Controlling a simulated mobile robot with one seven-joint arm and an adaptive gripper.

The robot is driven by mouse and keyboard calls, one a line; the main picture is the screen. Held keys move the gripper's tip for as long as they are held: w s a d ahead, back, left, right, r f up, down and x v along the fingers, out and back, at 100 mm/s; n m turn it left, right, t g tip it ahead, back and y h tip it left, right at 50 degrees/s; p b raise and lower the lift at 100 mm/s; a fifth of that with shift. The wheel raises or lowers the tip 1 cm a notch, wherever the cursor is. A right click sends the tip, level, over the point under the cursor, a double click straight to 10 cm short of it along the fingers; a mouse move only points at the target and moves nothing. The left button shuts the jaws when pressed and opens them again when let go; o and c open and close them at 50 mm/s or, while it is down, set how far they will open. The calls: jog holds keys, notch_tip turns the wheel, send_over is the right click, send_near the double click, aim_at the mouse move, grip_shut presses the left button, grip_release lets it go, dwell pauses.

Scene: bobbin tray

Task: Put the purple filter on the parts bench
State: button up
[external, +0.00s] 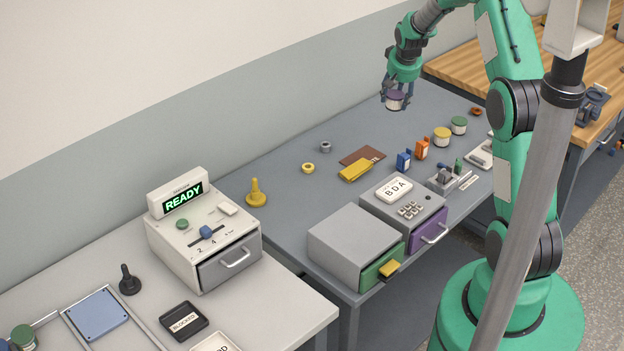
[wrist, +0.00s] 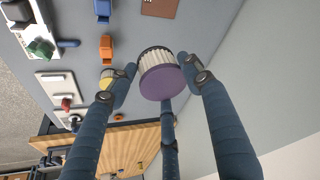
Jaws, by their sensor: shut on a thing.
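The purple filter (external: 396,98) has a purple end cap and a white pleated side. My gripper (external: 398,88) is shut on it and holds it in the air above the far part of the grey bench (external: 290,190). In the wrist view the purple filter (wrist: 163,84) sits between my blue fingers, with its purple cap facing the camera. A yellow-topped filter (external: 441,137) and a green-topped filter (external: 459,125) stand on the grey bench to the right. I cannot tell from the pictures which surface is called the parts bench.
A wooden-topped bench (external: 465,68) stands behind at the right. The grey bench holds orange (external: 422,149) and blue (external: 404,160) blocks, a brown mat (external: 358,156) and drawer boxes (external: 355,247). A pale table with a READY box (external: 190,230) is at left. The grey bench's far left side is mostly clear.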

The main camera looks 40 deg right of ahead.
jog(key=w+a+n+y+b, duration=0.1)
jog(key=w+a+n, duration=0.25)
jog(key=a, duration=0.95)
jog(key=w+a+n+y+b, duration=0.15)
jog(key=w+a, duration=0.25)
jog(key=a, duration=0.9)
jog(key=s+a+n+b, duration=0.1)
jog(key=s+a+n, duration=0.2)
jog(key=a, duration=1.2)
jog(key=s+a+n+y+b, duration=0.1)
jog(key=s+a+n, duration=0.2)
jog(key=a, duration=1.2)
jog(key=s+a+n+y+b, duration=0.1)
jog(key=s+a+n+b, duration=0.1)
jog(key=a, duration=1.2)
jog(key=shift+s+a+r+n+y, duration=0.1)
jog(key=shift+s+a+n+y, duration=0.15)
jog(key=shift+s, duration=0.4)
jog(key=shift+s+a+r+n, duration=0.15)
jog(key=shift+s+n, duration=0.2)
jog(key=shift+s, duration=0.25)
jog(key=s+a+n+g+y+b, duration=0.15)
jog(key=s+a+n, duration=0.25)
jog(key=s+a, duration=1)
jog(key=d+f+x, duration=0.1)
jog(key=d+x, duration=0.1)
jog(key=x, duration=0.9)
jog(key=shift+s+f, duration=0.2)
jog(key=shift+s, duration=0.15)
